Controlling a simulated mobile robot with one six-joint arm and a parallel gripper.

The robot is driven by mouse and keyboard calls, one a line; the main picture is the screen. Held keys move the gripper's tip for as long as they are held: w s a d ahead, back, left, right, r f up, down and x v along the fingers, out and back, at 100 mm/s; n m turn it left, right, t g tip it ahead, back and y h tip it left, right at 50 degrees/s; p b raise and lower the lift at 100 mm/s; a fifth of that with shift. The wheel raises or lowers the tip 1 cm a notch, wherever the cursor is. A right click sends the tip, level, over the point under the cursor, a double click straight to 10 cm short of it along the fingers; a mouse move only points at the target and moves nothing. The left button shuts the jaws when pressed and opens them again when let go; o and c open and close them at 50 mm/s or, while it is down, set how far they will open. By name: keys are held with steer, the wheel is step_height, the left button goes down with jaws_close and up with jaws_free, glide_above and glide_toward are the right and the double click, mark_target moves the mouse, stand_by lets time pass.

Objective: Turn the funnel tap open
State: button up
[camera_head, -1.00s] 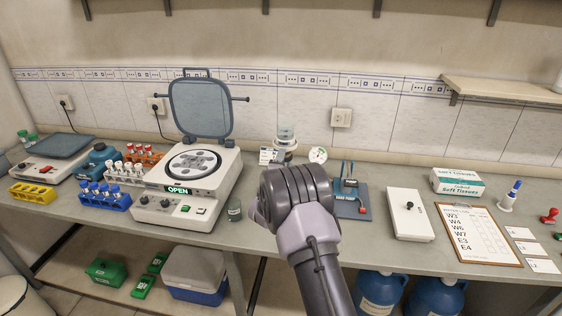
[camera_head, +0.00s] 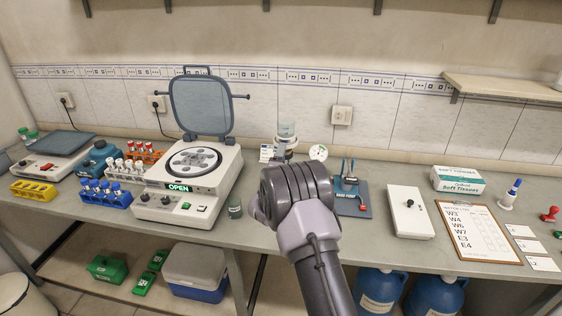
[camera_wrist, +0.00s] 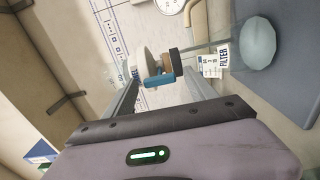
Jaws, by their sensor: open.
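The funnel stands at the back of the bench behind my arm in the head view, with its clear glass top (camera_head: 286,129) showing and its lower part partly hidden. In the wrist view a blue tap handle (camera_wrist: 163,79) sits on a pale stem with a dark collar. My gripper (camera_wrist: 160,98) is open, with one finger on each side of the blue handle. I cannot tell whether either finger touches it. The fingers are hidden behind my own wrist in the head view.
A white paper marked FILTER (camera_wrist: 216,62) and a clear round glass piece (camera_wrist: 258,42) lie beside the tap. The open-lidded centrifuge (camera_head: 190,185) stands to the left. A blue stand (camera_head: 350,198) and a white box (camera_head: 410,213) are to the right.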

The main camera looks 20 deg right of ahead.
steer(key=p+v, duration=0.1)
steer(key=v, duration=1.6)
steer(key=shift+p, duration=0.35)
steer(key=shift+s+a, duration=0.15)
